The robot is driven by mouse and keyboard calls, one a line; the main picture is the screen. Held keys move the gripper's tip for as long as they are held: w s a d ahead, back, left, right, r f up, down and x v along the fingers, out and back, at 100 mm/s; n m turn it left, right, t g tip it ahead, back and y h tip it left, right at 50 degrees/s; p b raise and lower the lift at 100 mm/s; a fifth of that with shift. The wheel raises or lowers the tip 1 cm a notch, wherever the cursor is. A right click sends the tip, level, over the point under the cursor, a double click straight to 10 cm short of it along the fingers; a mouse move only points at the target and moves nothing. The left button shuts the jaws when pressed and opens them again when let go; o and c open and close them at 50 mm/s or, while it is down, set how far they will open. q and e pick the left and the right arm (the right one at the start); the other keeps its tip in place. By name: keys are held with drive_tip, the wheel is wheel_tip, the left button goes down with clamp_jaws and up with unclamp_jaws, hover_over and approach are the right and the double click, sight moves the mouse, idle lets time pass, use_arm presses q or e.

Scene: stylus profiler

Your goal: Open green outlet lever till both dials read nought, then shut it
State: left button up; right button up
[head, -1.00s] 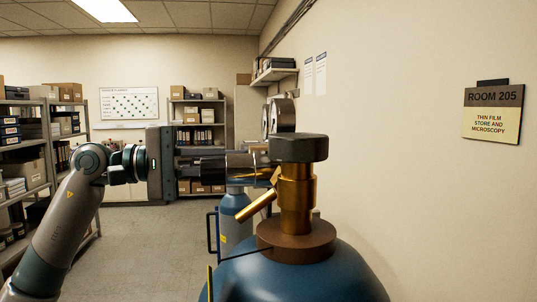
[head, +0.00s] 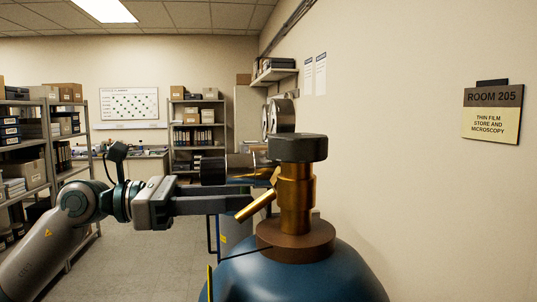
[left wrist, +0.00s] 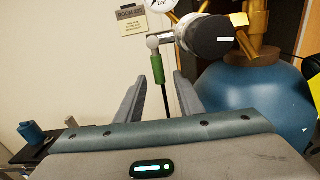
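The green outlet lever (left wrist: 157,68) hangs from a metal joint below the regulator in the left wrist view, pointing down. My left gripper (left wrist: 158,76) is open, with one finger on each side of the lever in that picture; whether they touch it I cannot tell. In the head view my left gripper (head: 248,198) is below the regulator's black knob (head: 213,170), and the lever is hidden. The two dials (head: 283,113) are seen nearly edge-on there, unreadable. In the left wrist view one dial (left wrist: 160,6) is cut off at the top, its needle unreadable. My right gripper is not in view.
The brass valve (head: 295,195) tops a blue gas cylinder (head: 300,275), close right of my left gripper. A second blue cylinder (head: 236,205) stands behind. The wall (head: 400,120) is close on the right. Floor at the left is free, with shelves (head: 25,150) beyond.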

use_arm(q)
drive_tip(key=shift+a, duration=0.1)
drive_tip(key=shift+c, duration=0.4)
drive_tip(key=s+a+b, duration=0.1)
drive_tip(key=a+b, duration=0.2)
drive_tip(key=a, duration=0.4)
drive_tip(key=shift+s+a, duration=0.25)
drive_tip(key=shift+f+b, duration=0.15)
drive_tip(key=shift+b, duration=0.2)
